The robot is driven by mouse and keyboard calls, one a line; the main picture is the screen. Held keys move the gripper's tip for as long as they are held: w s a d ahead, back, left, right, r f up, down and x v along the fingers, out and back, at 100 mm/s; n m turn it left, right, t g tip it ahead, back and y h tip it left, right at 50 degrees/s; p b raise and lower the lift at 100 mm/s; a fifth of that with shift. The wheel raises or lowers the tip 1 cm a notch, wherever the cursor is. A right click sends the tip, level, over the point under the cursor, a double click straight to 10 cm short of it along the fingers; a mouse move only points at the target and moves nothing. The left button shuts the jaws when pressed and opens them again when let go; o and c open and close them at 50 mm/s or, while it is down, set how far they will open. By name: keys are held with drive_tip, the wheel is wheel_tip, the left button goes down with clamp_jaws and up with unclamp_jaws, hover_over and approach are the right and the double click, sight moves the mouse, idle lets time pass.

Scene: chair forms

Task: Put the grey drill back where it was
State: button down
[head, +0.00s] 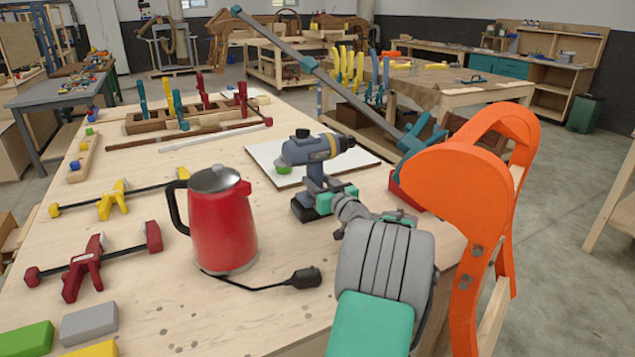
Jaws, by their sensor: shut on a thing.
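The grey drill (307,153) is near the middle of the worktable (150,315) in the head view, upright, its chuck pointing right and its dark base down. It overlaps the near side of a white board (262,152) in the picture; I cannot tell whether its base touches the table. My gripper (333,194) reaches in from the lower right and is shut on the drill around its lower handle. The fingertips are partly hidden by the drill and my wrist.
A red kettle (222,228) with a black cord and plug (305,278) stands close left of the drill. A small green thing (283,168) lies on the board. Orange chair forms (468,187) rise at right, and a long teal-ended clamp (330,82) slants behind. Clamps (112,199) lie left.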

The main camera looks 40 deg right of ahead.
drive_tip(key=shift+f+b, duration=0.2)
drive_tip(key=shift+b, duration=0.2)
drive_tip(key=shift+s+f, duration=0.1)
drive_tip(key=shift+f, duration=0.25)
drive_tip(key=c, duration=1.3)
unclamp_jaws()
drive_tip(key=shift+a+f, duration=0.1)
drive_tip(key=shift+f, duration=0.25)
drive_tip(key=o, duration=0.5)
drive_tip(key=shift+r, duration=0.25)
drive_tip(key=shift+c, duration=0.2)
wheel_tip(320, 180, up, 2)
drive_tip(key=shift+r+p, duration=0.25)
drive_tip(key=shift+p, duration=1)
drive_tip(key=shift+s+a+f+b, duration=0.1)
drive_tip(key=shift+s+f+b, duration=0.25)
drive_tip(key=shift+s, duration=0.2)
drive_tip(key=shift+s+f+b, duration=0.25)
drive_tip(key=shift+s+b, duration=0.15)
drive_tip(key=shift+s, duration=0.1)
drive_tip(key=b+v, duration=0.1)
drive_tip(key=v, duration=0.9)
drive_tip(key=shift+r, duration=0.2)
drive_tip(key=shift+w+a, duration=0.1)
